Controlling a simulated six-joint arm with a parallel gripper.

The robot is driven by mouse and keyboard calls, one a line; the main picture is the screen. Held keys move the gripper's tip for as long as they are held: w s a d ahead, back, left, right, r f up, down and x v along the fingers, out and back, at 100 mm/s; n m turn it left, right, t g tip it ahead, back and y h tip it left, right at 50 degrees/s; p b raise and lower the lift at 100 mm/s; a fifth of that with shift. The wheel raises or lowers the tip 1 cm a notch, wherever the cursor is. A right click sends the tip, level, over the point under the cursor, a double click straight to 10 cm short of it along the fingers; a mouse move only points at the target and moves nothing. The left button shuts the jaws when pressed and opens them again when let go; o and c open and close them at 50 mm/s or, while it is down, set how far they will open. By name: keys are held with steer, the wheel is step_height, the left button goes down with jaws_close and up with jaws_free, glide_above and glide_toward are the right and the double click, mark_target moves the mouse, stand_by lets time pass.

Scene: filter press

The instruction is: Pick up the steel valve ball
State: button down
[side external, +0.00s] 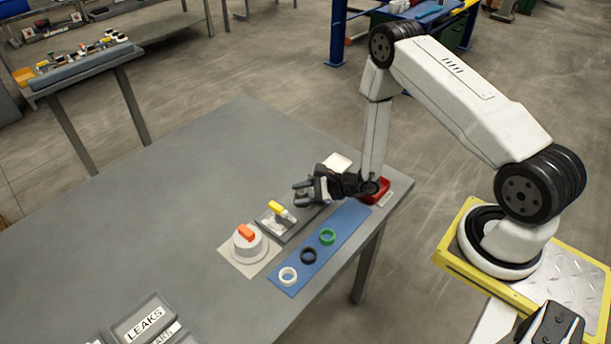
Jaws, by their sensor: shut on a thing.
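My gripper (302,191) is above the grey table, pointing left, over the back part of the dark tray (302,222). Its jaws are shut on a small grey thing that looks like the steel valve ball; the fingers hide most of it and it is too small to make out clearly. No other steel ball shows on the table.
A valve with a yellow handle (276,208) lies on the tray. A white round part with an orange top (246,236) stands left of it. A blue mat (348,217) bears white, black and green rings. A red bin (376,190) is behind my wrist. The table's left is clear.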

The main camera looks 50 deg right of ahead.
steer(key=shift+s+f, duration=0.1)
steer(key=shift+s, duration=0.05)
steer(key=shift+r, duration=5)
steer(key=r, duration=0.2)
step_height(320, 180, up, 9)
steer(key=m+h, duration=0.2)
glide_above(301, 192)
steer(key=shift+s+a+r+t, duration=0.1)
steer(key=shift+a+t, duration=0.2)
steer(key=shift+a, duration=0.1)
steer(key=shift+n, duration=0.3)
